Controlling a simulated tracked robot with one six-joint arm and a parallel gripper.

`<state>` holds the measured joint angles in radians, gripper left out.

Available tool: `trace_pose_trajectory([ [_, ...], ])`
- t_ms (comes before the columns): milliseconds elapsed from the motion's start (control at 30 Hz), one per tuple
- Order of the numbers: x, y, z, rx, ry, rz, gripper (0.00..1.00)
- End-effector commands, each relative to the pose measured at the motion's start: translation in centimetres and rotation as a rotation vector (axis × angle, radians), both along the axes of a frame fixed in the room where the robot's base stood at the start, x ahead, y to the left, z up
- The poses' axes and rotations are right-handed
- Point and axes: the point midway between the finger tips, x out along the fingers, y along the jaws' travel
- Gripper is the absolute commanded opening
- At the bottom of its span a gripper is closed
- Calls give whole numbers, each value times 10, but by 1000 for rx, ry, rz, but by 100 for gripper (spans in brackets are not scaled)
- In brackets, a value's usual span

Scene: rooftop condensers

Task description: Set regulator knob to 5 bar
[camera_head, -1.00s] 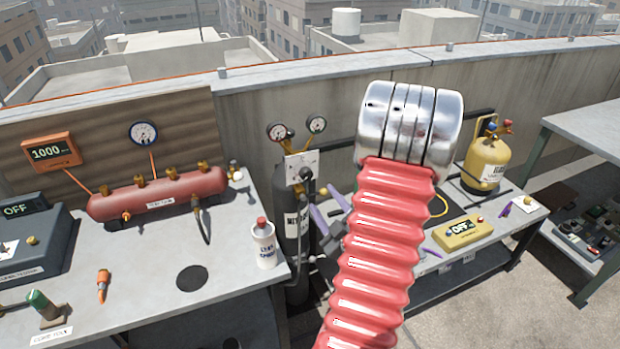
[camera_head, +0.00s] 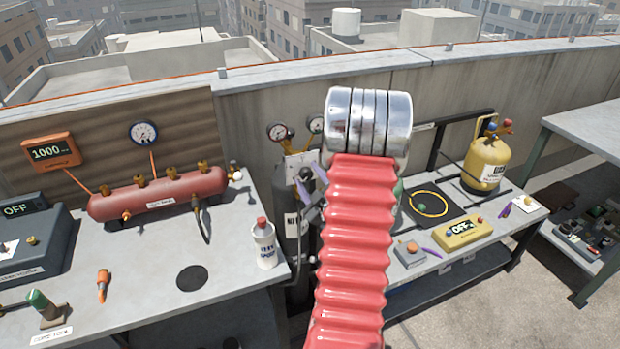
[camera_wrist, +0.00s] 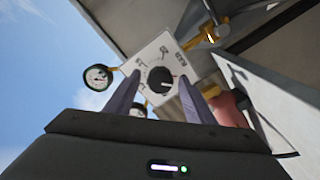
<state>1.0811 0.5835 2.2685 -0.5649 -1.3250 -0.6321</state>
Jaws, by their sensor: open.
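The regulator knob is a round black dial (camera_wrist: 160,80) on a white marked plate (camera_wrist: 150,58), seen in the wrist view. The mark settings are too small to read surely. My gripper (camera_wrist: 163,84) is open, with its two purple-grey fingers on either side of the knob in the picture; I cannot tell whether they touch it. In the head view my gripper (camera_head: 310,185) is at the regulator (camera_head: 300,163), which sits on a dark cylinder (camera_head: 292,215) with two gauges. My arm covers part of that area, and the knob itself is hidden there.
A left bench (camera_head: 140,290) carries a red manifold (camera_head: 158,193), a white bottle (camera_head: 264,245) and an orange-handled tool (camera_head: 103,285). A right bench (camera_head: 430,265) holds a yellow cylinder (camera_head: 486,165) and a yellow OFF box (camera_head: 462,233). A concrete parapet (camera_head: 480,95) runs behind.

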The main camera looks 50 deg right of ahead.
Motion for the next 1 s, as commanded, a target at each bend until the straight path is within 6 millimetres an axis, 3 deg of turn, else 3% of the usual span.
trace_pose_trajectory([
  [167, 0, 0, 0, 0, 1, -1, 49],
  [767, -1, 0, 0, 0, 1, -1, 8],
  [1000, -1, -1, 0, 12, -7, -2, 8],
])
